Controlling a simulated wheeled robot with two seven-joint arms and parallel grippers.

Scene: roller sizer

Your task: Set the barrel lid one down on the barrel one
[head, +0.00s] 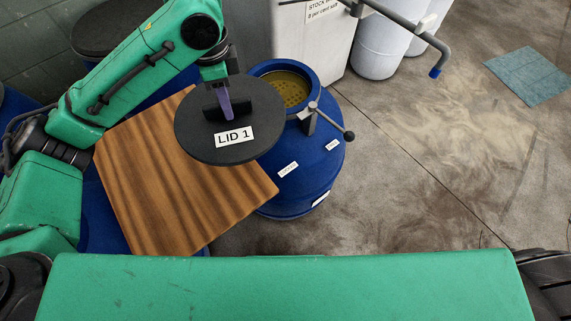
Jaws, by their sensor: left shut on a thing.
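The barrel lid one (195,139), a black disc with a white "LID 1" label, hangs level in my left gripper (226,112). The gripper is shut on the lid's raised handle. The lid is above the right part of a wooden board and beside the opening of a blue barrel (318,170). That barrel stands open, with a yellowish, perforated-looking surface inside its mouth. Its small labels are too small to read, so I cannot confirm it is barrel one. The lid's right edge comes close to the barrel's rim in the picture. My right gripper is not in view.
A wooden board (150,160) lies left of the barrel. A lever with a black knob (349,136) stands at the barrel's rim. A grey pipe with a blue tip (435,72) reaches in above. Another black lid (112,25) is at upper left.

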